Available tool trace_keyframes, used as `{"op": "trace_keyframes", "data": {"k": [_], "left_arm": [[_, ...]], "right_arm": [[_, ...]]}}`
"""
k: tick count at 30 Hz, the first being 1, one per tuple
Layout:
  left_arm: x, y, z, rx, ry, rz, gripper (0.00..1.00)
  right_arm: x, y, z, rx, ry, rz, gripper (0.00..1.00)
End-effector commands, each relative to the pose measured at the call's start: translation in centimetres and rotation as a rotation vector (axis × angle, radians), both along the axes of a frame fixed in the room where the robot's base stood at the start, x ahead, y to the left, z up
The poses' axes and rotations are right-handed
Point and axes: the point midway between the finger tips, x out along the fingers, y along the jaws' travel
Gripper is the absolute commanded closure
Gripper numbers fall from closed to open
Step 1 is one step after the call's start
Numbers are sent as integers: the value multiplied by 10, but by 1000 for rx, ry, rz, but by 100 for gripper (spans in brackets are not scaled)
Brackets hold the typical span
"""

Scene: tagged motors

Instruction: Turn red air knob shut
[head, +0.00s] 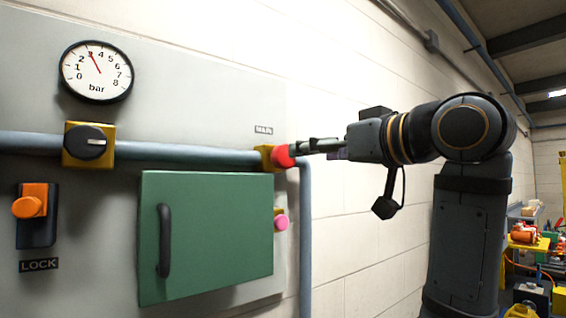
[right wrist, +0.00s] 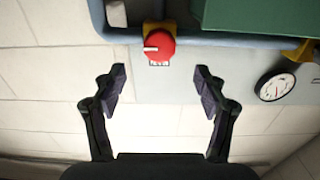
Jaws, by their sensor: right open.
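The red knob (head: 282,156) sits on a yellow valve body (head: 265,157) on the blue-grey pipe, below a small MAIN label (head: 264,130). In the right wrist view the red knob (right wrist: 160,46) faces me, and its white mark points left in that picture. My right gripper (head: 303,147) reaches in from the right, close to the knob in the head view. In the right wrist view my right gripper (right wrist: 160,80) is open and empty. The knob shows beyond the fingertips, roughly centred between them; contact is not visible. My left gripper is out of view.
A pressure gauge (head: 96,72) reads about 3 bar. A black knob (head: 86,142) on a yellow block, an orange lock switch (head: 30,206), a green door (head: 208,236) and a pink button (head: 281,222) share the panel. A vertical pipe (head: 305,240) runs below the valve.

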Motion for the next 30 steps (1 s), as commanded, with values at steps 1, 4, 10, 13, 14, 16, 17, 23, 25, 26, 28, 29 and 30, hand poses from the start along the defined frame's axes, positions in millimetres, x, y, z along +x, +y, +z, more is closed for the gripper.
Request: {"op": "trace_keyframes", "data": {"k": [1,4,10,13,14,16,17,23,25,26,28,29,30], "left_arm": [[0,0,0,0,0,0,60],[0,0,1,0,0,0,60],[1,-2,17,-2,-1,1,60],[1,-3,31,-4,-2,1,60],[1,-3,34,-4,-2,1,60],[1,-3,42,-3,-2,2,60],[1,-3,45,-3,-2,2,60],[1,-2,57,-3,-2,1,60],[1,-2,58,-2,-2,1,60],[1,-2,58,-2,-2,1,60],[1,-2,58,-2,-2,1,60],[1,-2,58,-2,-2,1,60],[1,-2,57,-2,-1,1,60]], "right_arm": [[-4,1,5,-3,-7,4,28],[-6,2,7,-4,-10,6,28],[13,16,11,-2,-6,9,28],[31,29,12,-2,-4,9,28],[37,33,12,-2,-5,8,28],[49,41,12,-1,-5,7,28],[54,45,11,-2,-5,8,28],[75,60,9,-1,-8,5,28],[79,62,7,-2,-9,4,28],[80,62,7,-3,-10,4,28],[80,63,6,-3,-10,3,28],[80,63,6,-3,-10,3,28],[80,63,6,-2,-10,3,28]]}}
